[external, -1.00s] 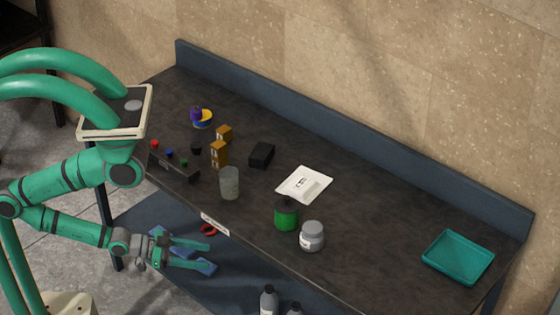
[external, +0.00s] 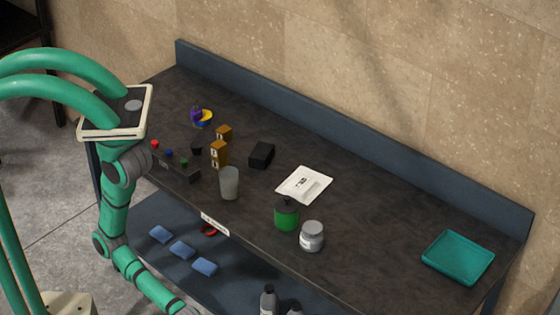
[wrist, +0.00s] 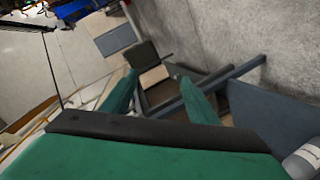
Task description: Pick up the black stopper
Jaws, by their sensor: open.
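A small black round piece (external: 196,148), which looks like the black stopper, stands on the dark table behind the control box with coloured buttons. A larger black block (external: 261,155) lies farther right on the table. My gripper (wrist: 158,77) shows in the wrist view with its two green fingers apart and nothing between them. In the external view my arm runs down past the bottom edge, so the gripper is out of that frame, low and away from the tabletop. The stopper does not show in the wrist view.
The control box (external: 175,164), two orange-brown blocks (external: 219,154), a grey cup (external: 229,183), a green container (external: 286,215) and a grey jar (external: 312,236) stand on the table. A teal tray (external: 458,258) lies at right. Blue pieces (external: 182,250) and bottles (external: 269,300) sit on the lower shelf.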

